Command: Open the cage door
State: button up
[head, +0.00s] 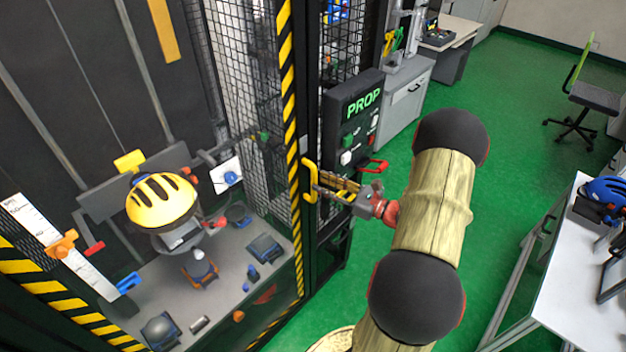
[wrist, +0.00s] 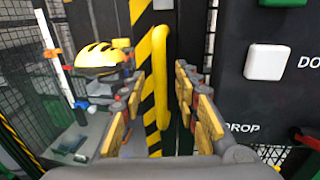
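The cage door has a yellow-and-black striped edge (head: 288,100) and stands at the left, seemingly shut against the dark post. A yellow bar handle (head: 309,182) is fixed upright near this edge; it also shows in the wrist view (wrist: 160,60). My gripper (head: 322,187) is at the handle, coming from the right. In the wrist view my gripper (wrist: 160,88) is open, with one finger on each side of the handle and visible gaps. I cannot tell how far the fingertips reach past the bar.
A dark control panel (head: 352,120) with buttons and a red handle (head: 374,166) is close to the right of my gripper. Inside the cage is a yellow helmet (head: 161,200) on a rig.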

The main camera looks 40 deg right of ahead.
aim_at(314, 180)
jog(key=shift+x, duration=1.95)
jog(key=c, duration=0.8)
grip_shut()
